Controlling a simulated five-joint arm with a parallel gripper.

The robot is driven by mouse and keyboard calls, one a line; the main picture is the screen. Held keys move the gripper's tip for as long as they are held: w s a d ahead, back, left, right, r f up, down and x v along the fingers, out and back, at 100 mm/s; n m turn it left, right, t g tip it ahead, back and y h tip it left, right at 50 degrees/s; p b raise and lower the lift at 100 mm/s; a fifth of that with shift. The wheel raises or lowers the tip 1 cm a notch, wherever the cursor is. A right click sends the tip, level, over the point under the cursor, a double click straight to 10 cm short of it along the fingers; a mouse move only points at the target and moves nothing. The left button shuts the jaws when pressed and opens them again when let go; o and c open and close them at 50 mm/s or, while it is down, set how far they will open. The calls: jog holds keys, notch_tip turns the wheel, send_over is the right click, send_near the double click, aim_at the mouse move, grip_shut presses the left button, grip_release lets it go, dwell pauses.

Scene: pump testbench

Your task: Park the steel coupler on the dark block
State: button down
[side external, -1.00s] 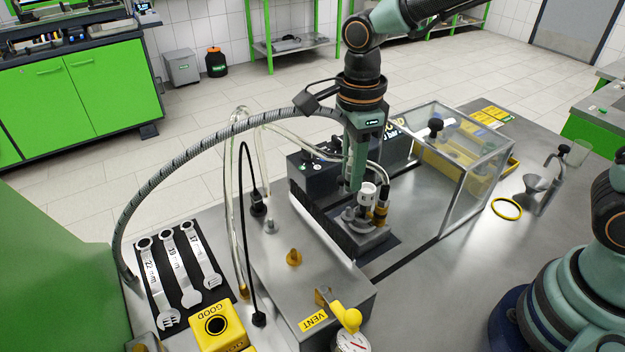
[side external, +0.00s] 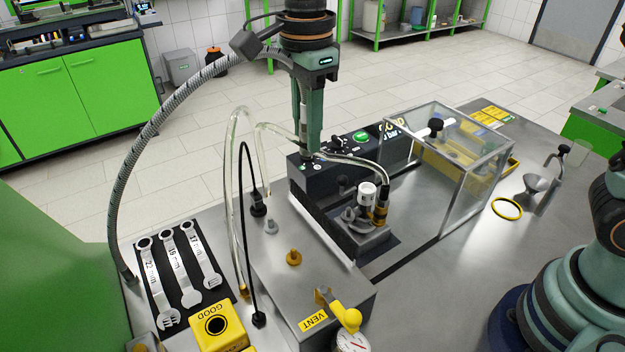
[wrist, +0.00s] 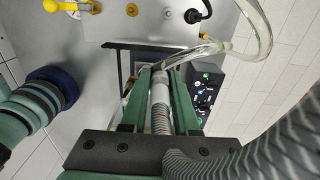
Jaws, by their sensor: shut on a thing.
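My gripper (side external: 305,152) is shut on the steel coupler. In the wrist view, the coupler (wrist: 159,92) is a pale metal cylinder between the two green fingers, with a ribbed hose section behind it. In the side view the fingers largely hide it. A long dark block (side external: 330,177), with knobs and a green button on top, stands at the rear of the bench. The fingertips appear over or just behind its left end. Contact cannot be told. In the wrist view the dark block (wrist: 203,92) lies right of the fingers.
A ribbed grey hose (side external: 150,140) arcs up to my gripper. Clear tubing (side external: 232,190) loops close by. A small pump fixture (side external: 367,220) and a clear guard box (side external: 465,185) stand to the right. Wrenches (side external: 180,265) lie at left.

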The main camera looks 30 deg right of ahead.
jog(key=a+f+n, duration=0.1)
jog(key=a+f, duration=0.1)
jog(key=a+f+n, duration=0.1)
jog(key=a+f, duration=0.1)
jog(key=w+a+f+n, duration=0.1)
jog(key=a+f, duration=0.1)
jog(key=shift+a+f, duration=0.15)
jog(key=shift+a, duration=0.25)
send_over(270, 218)
jog(key=shift+f, duration=2.1)
jog(key=shift+f, duration=1.5)
jog(key=c, duration=0.6)
grip_release()
jog(key=shift+r, duration=3.55)
